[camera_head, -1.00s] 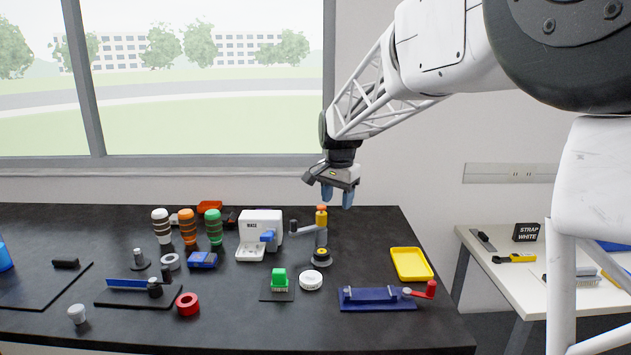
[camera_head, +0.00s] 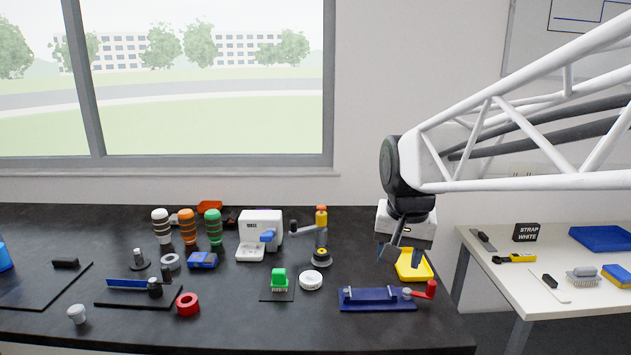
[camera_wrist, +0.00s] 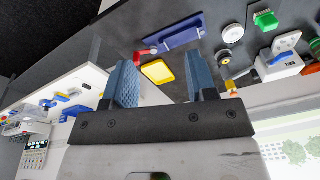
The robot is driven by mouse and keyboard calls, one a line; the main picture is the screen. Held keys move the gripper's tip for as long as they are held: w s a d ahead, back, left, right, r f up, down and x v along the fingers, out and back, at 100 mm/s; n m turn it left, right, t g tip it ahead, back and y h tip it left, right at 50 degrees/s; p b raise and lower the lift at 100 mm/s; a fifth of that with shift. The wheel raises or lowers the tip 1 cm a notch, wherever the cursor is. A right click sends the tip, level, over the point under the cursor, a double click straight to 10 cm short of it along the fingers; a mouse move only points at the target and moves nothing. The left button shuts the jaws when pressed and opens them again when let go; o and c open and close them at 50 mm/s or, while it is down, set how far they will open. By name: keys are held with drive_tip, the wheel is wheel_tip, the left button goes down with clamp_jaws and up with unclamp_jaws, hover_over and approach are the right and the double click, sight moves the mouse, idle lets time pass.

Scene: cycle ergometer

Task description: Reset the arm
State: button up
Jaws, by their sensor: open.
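My gripper (camera_head: 401,250) is in front of the yellow tray (camera_head: 425,268) in the head view and hides part of it. Its blue fingers are apart with nothing between them, as the wrist view (camera_wrist: 163,85) also shows. The gripper appears to hang above the black table (camera_head: 225,330), near its right end. In the wrist view the yellow tray (camera_wrist: 158,72) shows between the two fingers, beyond them. My arm reaches in from the right side of the head view.
A blue fixture with a red handle (camera_head: 380,300) lies at the table's front right. A white machine (camera_head: 260,232), a green brush (camera_head: 279,278) and several striped bottles (camera_head: 188,228) stand further left. A white side table (camera_head: 530,285) with tools is at the right.

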drive_tip(key=s+d+f+n, duration=0.1)
drive_tip(key=s+f, duration=0.2)
drive_tip(key=s, duration=0.6)
drive_tip(key=s+d+f+n, duration=0.2)
drive_tip(key=s+f, duration=0.2)
drive_tip(key=s, duration=0.6)
drive_tip(key=shift+d+f+t, duration=0.25)
drive_tip(key=shift+t, duration=0.05)
